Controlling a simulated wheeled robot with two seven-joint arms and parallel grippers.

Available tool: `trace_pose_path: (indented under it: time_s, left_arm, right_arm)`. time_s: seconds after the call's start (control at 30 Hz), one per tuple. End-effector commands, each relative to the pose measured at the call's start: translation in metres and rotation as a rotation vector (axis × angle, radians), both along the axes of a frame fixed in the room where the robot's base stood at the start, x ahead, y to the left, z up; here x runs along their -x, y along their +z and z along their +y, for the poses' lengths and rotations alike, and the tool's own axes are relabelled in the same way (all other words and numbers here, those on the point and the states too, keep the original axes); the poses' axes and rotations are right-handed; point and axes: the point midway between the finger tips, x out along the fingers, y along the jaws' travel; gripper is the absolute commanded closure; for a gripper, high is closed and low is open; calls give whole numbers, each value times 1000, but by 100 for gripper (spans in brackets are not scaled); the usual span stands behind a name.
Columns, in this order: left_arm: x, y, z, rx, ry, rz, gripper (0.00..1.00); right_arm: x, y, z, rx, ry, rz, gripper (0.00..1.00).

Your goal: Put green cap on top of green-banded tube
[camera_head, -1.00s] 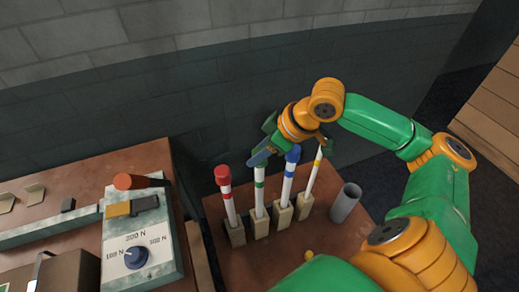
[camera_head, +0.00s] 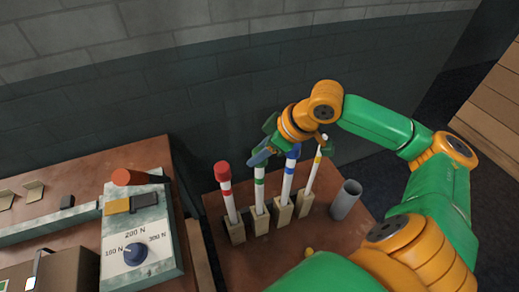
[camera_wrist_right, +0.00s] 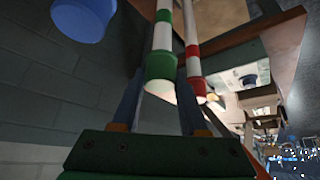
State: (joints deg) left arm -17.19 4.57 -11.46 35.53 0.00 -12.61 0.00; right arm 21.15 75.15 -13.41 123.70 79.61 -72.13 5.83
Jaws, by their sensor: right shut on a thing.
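The green-banded tube (camera_head: 259,193) stands upright in a wooden block, second from the left in the row. My right gripper (camera_head: 266,156) is at the top of this tube, tilted. In the right wrist view its two fingers (camera_wrist_right: 158,100) are shut on the green cap (camera_wrist_right: 160,67). The cap is in line with the end of the green-banded tube (camera_wrist_right: 163,28) and appears to meet it. I cannot tell whether it is fully seated. In the head view the gripper hides the cap. My left gripper is not in view.
A red-capped tube (camera_head: 225,192) stands close to the left, and a blue-banded tube (camera_head: 287,182) close to the right. A yellow-banded tube (camera_head: 314,175) and a grey cylinder (camera_head: 346,200) stand farther right. A small yellow piece (camera_head: 309,254) lies in front. A dial panel (camera_head: 150,225) is left.

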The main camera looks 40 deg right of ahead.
Motion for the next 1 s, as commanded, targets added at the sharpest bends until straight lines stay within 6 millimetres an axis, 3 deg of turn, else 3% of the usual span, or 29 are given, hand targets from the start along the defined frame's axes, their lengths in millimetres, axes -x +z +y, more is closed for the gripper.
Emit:
trace_pose_path:
  time_s: [0.33,0.37,0.5,0.7,0.8,1.0]
  left_arm:
    - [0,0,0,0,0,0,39]
    - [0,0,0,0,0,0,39]
    - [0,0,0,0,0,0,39]
    - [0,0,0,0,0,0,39]
    - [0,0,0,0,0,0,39]
    - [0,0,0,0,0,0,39]
  right_arm:
    - [0,0,0,-1,0,-1,100]
    - [0,0,0,-1,0,-1,54]
    - [0,0,0,-1,0,-1,22]
    - [0,0,0,-1,0,-1,22]
    - [0,0,0,-1,0,-1,0]
    - [0,0,0,-1,0,-1,0]
